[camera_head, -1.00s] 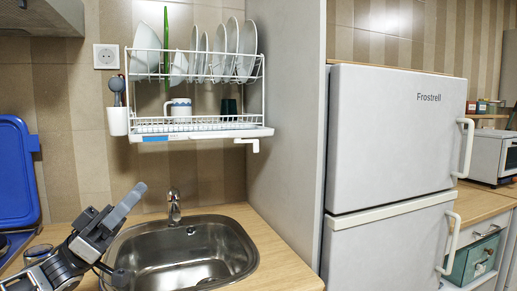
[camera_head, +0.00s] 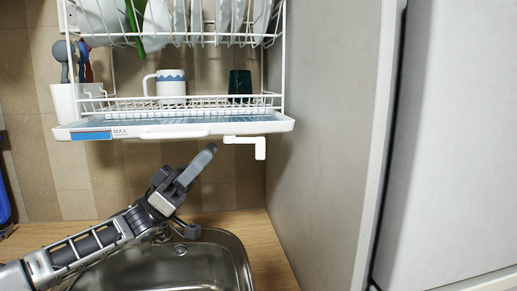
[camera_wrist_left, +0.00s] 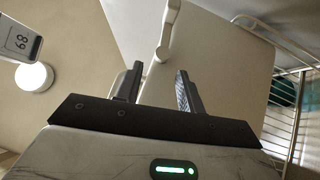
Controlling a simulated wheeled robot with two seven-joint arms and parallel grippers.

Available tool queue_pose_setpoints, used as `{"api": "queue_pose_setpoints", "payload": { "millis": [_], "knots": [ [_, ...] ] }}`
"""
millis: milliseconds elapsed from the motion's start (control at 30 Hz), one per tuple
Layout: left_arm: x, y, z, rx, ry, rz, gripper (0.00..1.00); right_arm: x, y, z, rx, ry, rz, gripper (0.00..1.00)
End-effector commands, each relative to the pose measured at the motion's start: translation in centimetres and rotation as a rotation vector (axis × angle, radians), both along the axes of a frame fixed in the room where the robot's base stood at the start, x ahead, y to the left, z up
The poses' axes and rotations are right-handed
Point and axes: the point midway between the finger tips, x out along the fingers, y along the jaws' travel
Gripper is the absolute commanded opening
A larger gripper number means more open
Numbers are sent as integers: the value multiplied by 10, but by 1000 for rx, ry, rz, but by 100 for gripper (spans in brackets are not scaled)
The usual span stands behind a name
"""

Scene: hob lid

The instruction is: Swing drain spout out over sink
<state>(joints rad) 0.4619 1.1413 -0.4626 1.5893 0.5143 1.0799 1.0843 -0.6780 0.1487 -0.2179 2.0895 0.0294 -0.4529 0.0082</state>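The white drain spout (camera_head: 259,148) hangs under the right front of the drip tray (camera_head: 150,129). Its bar points right along the tray's edge and its end bends down. My left gripper (camera_head: 205,157) is just left of and below the spout, above the back of the sink (camera_head: 238,250). In the left wrist view the fingers (camera_wrist_left: 159,70) stand apart with nothing between them. The spout (camera_wrist_left: 169,35) shows beyond the fingertips there, apart from them. My right gripper is out of view.
The wire dish rack (camera_head: 283,60) above holds plates, a mug (camera_head: 166,84) and a dark cup (camera_head: 240,84). A tall grey panel (camera_head: 325,150) stands close on the right, with the fridge (camera_head: 455,150) beyond. A rack also shows at right in the wrist view (camera_wrist_left: 296,120).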

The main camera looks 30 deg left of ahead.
Motion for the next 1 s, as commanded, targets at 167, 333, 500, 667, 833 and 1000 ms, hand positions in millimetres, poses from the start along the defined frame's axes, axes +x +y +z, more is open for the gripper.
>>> {"api": "queue_pose_setpoints", "payload": {
  "millis": [167, 333, 500, 667, 833, 1000],
  "knots": [
    [18, -37, 5, -3, -2, -5, 38, -4, -1, 3, -16, 19, 3, 38],
    [33, -64, 3, -2, 0, -2, 38, -1, -2, 9, -21, 12, 4, 38],
    [41, -79, 7, 1, -1, 0, 38, 2, -3, 14, -24, 4, 3, 38],
    [43, -83, 9, 2, 1, 1, 38, 4, -5, 16, -28, -1, 0, 38],
    [43, -84, 8, 2, 1, 1, 38, 3, -6, 12, -30, 6, 0, 38],
    [43, -83, 9, 1, 1, 1, 8, 2, -5, 11, -27, 8, -4, 38]
  ]
}}
